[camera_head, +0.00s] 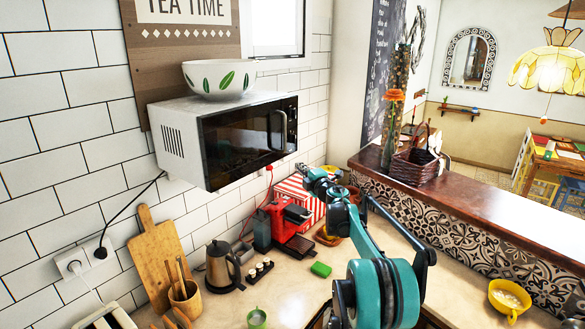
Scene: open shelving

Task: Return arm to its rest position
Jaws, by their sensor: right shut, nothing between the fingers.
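My right arm (375,275) is teal and black and reaches up from the bottom middle of the head view. It extends over the counter toward the back. My right gripper (305,170) is at its far end, in front of the tiled wall and just right of and below the microwave. It is shut and holds nothing. It appears small, and part of it overlaps the red-striped box behind. My left gripper is not in the picture.
A white microwave (185,135) with a leaf-patterned bowl (219,78) hangs at the wall. A red coffee machine (288,222), kettle (222,268) and green sponge (320,270) stand on the counter. A raised wooden ledge (480,205) with a basket (415,165) runs right. A yellow bowl (508,300) sits right.

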